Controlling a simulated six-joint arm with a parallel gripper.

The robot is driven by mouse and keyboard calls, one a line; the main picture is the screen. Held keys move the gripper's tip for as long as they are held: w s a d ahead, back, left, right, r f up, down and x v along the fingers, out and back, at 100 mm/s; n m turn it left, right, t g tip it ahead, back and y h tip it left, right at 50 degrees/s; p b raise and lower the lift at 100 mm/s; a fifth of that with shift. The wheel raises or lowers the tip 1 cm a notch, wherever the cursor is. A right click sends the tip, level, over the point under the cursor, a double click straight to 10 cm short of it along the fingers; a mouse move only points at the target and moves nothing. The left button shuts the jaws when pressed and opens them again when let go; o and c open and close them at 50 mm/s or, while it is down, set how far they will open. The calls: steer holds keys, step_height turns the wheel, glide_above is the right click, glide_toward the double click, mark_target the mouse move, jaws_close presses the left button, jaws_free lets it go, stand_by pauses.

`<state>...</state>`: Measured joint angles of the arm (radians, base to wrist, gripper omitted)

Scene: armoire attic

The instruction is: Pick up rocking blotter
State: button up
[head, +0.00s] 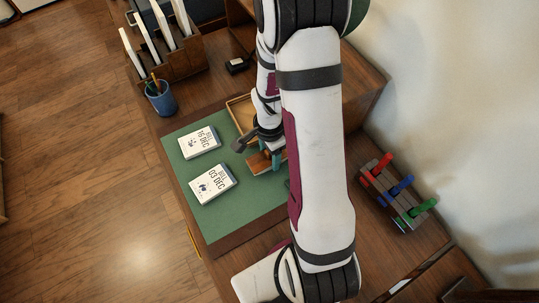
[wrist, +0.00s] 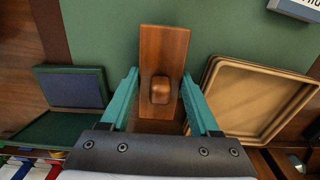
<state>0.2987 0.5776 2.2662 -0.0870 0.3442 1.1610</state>
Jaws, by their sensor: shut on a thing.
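The rocking blotter, a wooden block with a rounded knob on top, shows in the wrist view (wrist: 165,45), between my gripper's teal fingers. My gripper (wrist: 160,78) is shut on it, one finger along each long side. In the head view my gripper (head: 274,157) is over the right part of the green desk mat, with part of the wooden blotter (head: 258,163) beside it. My arm hides much of that area. I cannot tell whether the blotter is raised off the mat.
A tan tray (wrist: 252,98) lies close right of my gripper in the wrist view, and an open dark green ink pad (wrist: 72,90) lies left. Two white date cards (head: 212,184) lie on the mat (head: 232,221). A blue pencil cup (head: 161,98) and stamp rack (head: 397,193) stand nearby.

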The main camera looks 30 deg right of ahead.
jaws_close()
step_height(320, 180, up, 10)
steer(key=shift+r, duration=0.1)
